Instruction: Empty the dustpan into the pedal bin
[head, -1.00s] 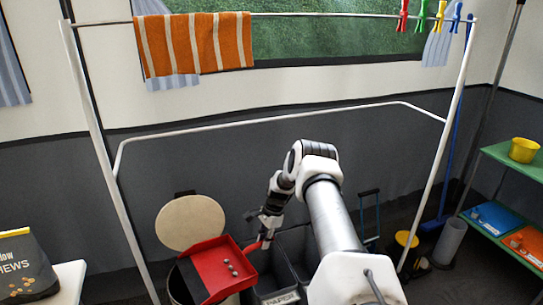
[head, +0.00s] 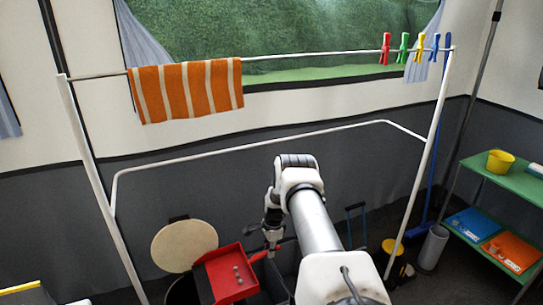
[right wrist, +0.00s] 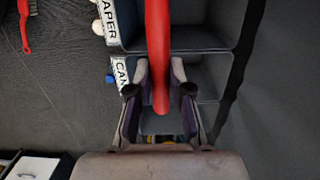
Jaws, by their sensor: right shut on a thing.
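My right gripper (head: 271,246) is shut on the handle of the red dustpan (head: 213,270). In the right wrist view its fingers (right wrist: 159,78) close on both sides of the red handle (right wrist: 158,35). Several small pale pellets (head: 237,274) lie in the dustpan. The pedal bin (head: 181,291) stands at the lower middle of the head view with its round cream lid (head: 184,245) raised. The dustpan is at the bin's right side and hides part of its opening; I cannot tell its height above the rim. My left gripper is out of view.
Sorting bins (right wrist: 210,40) labelled PAPER and CAN stand below my right gripper. A white drying rack (head: 100,190) with a striped towel (head: 187,90) frames the area. A green shelf (head: 505,176) stands at right, a grey cylinder (head: 432,248) near it.

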